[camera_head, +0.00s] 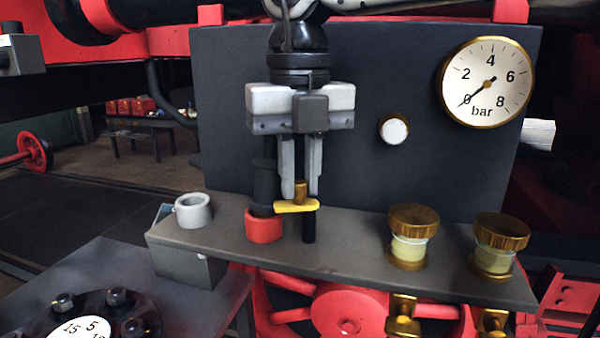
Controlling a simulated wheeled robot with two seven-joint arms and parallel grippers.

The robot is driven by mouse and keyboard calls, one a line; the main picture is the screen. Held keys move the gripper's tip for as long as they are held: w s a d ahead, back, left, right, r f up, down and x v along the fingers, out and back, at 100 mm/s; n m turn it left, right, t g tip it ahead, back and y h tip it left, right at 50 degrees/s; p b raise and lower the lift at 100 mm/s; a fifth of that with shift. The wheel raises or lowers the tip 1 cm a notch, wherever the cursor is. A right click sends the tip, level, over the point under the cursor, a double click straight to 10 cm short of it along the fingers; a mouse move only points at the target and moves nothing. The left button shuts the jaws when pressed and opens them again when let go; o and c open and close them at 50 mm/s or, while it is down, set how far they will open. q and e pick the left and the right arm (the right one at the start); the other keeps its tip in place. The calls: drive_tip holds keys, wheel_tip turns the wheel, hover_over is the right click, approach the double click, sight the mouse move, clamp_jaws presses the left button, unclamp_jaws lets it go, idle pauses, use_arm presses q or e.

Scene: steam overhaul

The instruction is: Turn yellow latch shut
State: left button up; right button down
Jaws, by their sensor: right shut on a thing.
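The yellow latch (284,209) is a short flat bar lying level above the grey shelf. Its right part sits at the top of a short black post (309,229). Its left end reaches in front of a black cylinder (264,185) that stands upright in a red ring (264,228). A brass knob (300,189) rises from the latch. My right gripper (301,188) comes down from above, its two grey fingers shut on the knob. The fingers partly cover the knob's sides. My left gripper is not in view.
A grey shelf (350,246) carries a white ring (193,211) at left and two brass-capped jars (409,236) (497,246) at right. A dark panel (370,70) behind holds a pressure gauge (487,82) and a white button (394,129). A bolted plate lies front left.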

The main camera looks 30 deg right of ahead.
sight(301, 181)
drive_tip(key=shift+w+r+m, duration=0.1)
drive_tip(key=shift+r+m, duration=0.05)
drive_tip(key=shift+m, duration=0.25)
drive_tip(key=c, duration=1.4)
unclamp_jaws()
drive_tip(key=shift+o, duration=0.2)
wheel_tip(301, 181, up, 16)
drive_tip(key=p, duration=0.1)
